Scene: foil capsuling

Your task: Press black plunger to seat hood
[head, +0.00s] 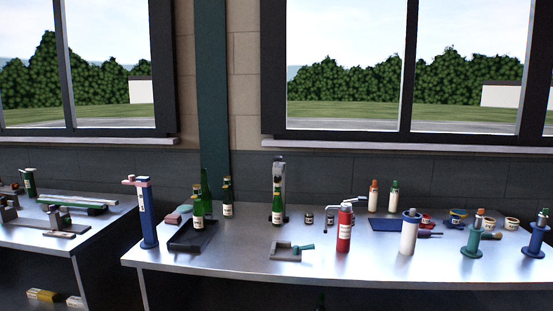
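A dark green bottle (277,206) with a pale label stands upright on the metal workbench (220,273). It is directly in front of a grey upright stand (281,166), whose darker head is above the bottle's neck. The picture is too small to tell a black plunger apart from this head, or to tell whether it touches the bottle top. A hood on the bottle cannot be made out clearly. Neither of my grippers shows in the head view.
More green bottles (198,212) stand in and behind a black tray (186,246). A blue post tool (148,215) is at the left. A grey holder with a teal handle (303,248), a red cylinder (344,231) and a white cylinder (408,235) are near the front.

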